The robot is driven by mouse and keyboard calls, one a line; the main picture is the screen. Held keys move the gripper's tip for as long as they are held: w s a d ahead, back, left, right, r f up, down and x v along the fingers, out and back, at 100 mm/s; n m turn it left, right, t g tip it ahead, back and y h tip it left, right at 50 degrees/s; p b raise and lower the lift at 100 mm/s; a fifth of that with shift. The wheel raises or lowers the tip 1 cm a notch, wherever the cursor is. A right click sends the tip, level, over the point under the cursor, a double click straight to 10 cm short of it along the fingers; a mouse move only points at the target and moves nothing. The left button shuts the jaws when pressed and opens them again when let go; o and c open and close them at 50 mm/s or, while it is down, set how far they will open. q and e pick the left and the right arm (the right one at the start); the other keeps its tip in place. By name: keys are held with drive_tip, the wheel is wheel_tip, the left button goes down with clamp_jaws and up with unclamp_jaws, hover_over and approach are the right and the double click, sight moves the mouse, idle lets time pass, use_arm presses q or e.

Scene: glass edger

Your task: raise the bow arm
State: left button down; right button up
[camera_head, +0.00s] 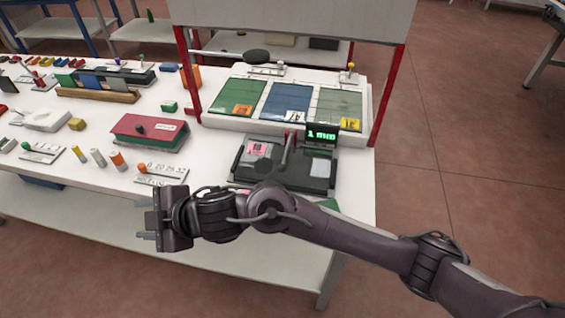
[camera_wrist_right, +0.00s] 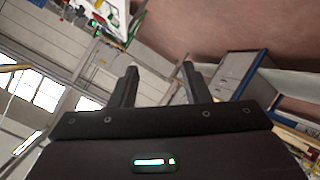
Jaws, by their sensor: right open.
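No part is labelled as the bow arm, so I cannot tell for certain which it is. One candidate is a grey lever (camera_head: 287,152) standing tilted on a black device (camera_head: 262,176) with a lit green display (camera_head: 321,134). Another is a thin rod with a dark oval end (camera_head: 256,56) at the back of the table. My right gripper (camera_head: 146,224) is at the table's front edge, left of the black device and apart from both. In the right wrist view its two fingers (camera_wrist_right: 159,72) are spread with nothing between them. My left gripper is not in view.
The white table (camera_head: 220,150) carries a red and green box (camera_head: 150,131), panels of green and blue (camera_head: 284,103), and several small tools at left. Red posts (camera_head: 392,95) hold a grey board above the panels.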

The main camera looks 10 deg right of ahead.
sight(282, 166)
drive_tip(key=w+d+f+n+g+h, duration=0.3)
drive_tip(key=w+d+f+n+h, duration=0.25)
drive_tip(key=d+f, duration=0.3)
drive_tip(key=w+d, duration=0.2)
drive_tip(key=d, duration=0.1)
drive_tip(key=w+d+r+h, duration=0.1)
drive_tip(key=w+d, duration=0.1)
drive_tip(key=d, duration=0.1)
drive_tip(key=w+d+h, duration=0.1)
drive_tip(key=w+d, duration=0.2)
drive_tip(key=d, duration=0.1)
drive_tip(key=shift+r+h, duration=0.25)
drive_tip(key=shift+r, duration=0.1)
drive_tip(key=w+d+r+m+h, duration=0.2)
drive_tip(key=w+d+r, duration=0.3)
drive_tip(key=d, duration=0.5)
drive_tip(key=x, duration=0.2)
drive_tip(key=p+x, duration=0.1)
drive_tip(key=x, duration=0.2)
drive_tip(key=p+x, duration=0.1)
drive_tip(key=x, duration=0.1)
drive_tip(key=shift+w+d+f, duration=0.2)
drive_tip(key=shift+w+d, duration=0.05)
drive_tip(key=shift+d, duration=0.1)
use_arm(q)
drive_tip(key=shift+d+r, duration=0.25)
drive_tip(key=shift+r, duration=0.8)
use_arm(e)
drive_tip(key=shift+c, duration=0.3)
clamp_jaws()
